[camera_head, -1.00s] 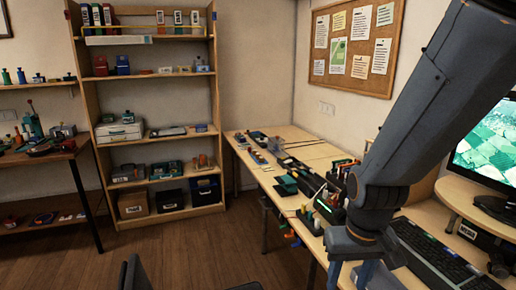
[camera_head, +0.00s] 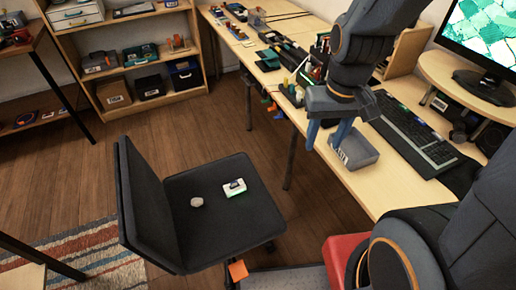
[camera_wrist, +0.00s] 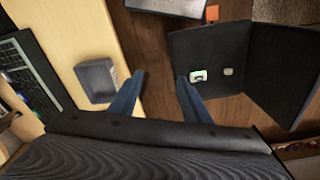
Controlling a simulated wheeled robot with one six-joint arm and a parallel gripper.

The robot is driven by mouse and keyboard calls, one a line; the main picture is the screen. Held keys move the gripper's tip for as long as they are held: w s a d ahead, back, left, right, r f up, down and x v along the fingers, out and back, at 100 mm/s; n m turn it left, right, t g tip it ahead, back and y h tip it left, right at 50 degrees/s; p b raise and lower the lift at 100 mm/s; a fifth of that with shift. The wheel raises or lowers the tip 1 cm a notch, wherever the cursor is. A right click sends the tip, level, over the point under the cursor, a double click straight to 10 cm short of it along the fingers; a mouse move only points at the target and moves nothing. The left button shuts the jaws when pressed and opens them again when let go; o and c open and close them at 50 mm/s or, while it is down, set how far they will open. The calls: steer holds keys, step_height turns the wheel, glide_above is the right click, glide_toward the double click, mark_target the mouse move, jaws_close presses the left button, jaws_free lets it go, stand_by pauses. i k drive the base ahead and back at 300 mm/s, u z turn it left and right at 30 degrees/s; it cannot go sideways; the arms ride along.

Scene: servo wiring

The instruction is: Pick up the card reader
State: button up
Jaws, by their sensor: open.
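I see no object plainly marked as the card reader. A grey box (camera_head: 357,149) with a small label sits near the desk's front edge; it also shows in the wrist view (camera_wrist: 97,80). A small white device (camera_head: 234,188) with a dark and green face lies on the black chair seat; it also shows in the wrist view (camera_wrist: 199,75). I cannot tell which, if either, is the card reader. My gripper (camera_head: 322,145) points down over the desk's front edge beside the grey box. In the wrist view its blue fingers (camera_wrist: 160,78) are apart with nothing between them.
A round pale object (camera_head: 197,202) lies on the black chair (camera_head: 188,232). A keyboard (camera_head: 415,135) and monitor (camera_head: 480,40) are at the desk's right. Tools and small parts crowd the desk (camera_head: 340,192) further back.

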mark_target(230, 192)
steer(key=k, duration=0.5)
steer(key=u, duration=0.95)
steer(key=k, duration=0.35)
steer(key=z, duration=0.85)
